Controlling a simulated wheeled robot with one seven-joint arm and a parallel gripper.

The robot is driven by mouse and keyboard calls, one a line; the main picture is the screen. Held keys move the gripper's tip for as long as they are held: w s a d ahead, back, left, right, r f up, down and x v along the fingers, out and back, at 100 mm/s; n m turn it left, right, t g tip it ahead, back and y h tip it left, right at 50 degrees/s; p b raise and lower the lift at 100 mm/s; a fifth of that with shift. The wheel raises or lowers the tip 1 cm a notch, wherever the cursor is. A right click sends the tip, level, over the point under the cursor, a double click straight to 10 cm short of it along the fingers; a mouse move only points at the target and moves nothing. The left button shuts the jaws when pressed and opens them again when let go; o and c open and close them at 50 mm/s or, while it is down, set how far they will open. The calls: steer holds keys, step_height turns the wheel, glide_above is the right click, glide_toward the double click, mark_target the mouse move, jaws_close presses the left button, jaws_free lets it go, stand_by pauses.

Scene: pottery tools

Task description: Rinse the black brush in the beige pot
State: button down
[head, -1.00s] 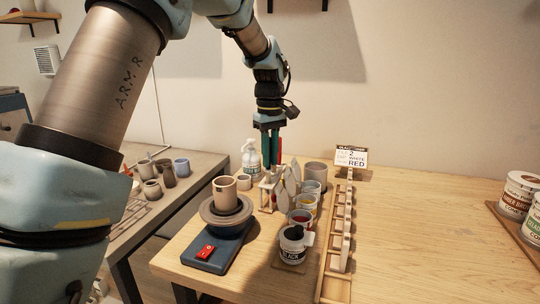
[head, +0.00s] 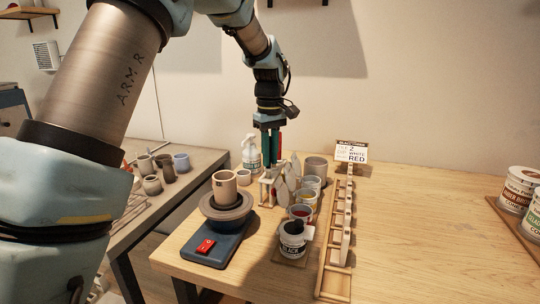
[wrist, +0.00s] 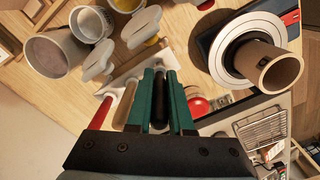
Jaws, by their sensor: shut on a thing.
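My gripper (head: 271,164) points down over the small brush rack (head: 266,188) at the middle of the wooden table. In the wrist view its green fingers (wrist: 160,78) are shut around the dark handle of the black brush (wrist: 159,98). The brush's lower end is hidden. The beige pot (head: 315,166), wide and grey-beige, stands behind and to the right of the rack. In the wrist view the beige pot (wrist: 58,40) is at upper left, apart from my gripper, with a greyish surface inside.
A red-handled brush (wrist: 101,120) and tan handles stand close beside my fingers. A pottery wheel (head: 222,212) bears a tan cup (head: 224,189).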

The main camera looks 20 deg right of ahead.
steer(key=shift+f+b, duration=0.35)
steer(key=shift+f, duration=0.9)
stand_by(0.7)
steer(key=c, duration=0.7)
jaws_free()
steer(key=shift+c, duration=0.2)
steer(key=shift+r, duration=0.15)
step_height(320, 180, up, 11)
steer(key=b, duration=0.2)
steer(key=shift+f, duration=0.2)
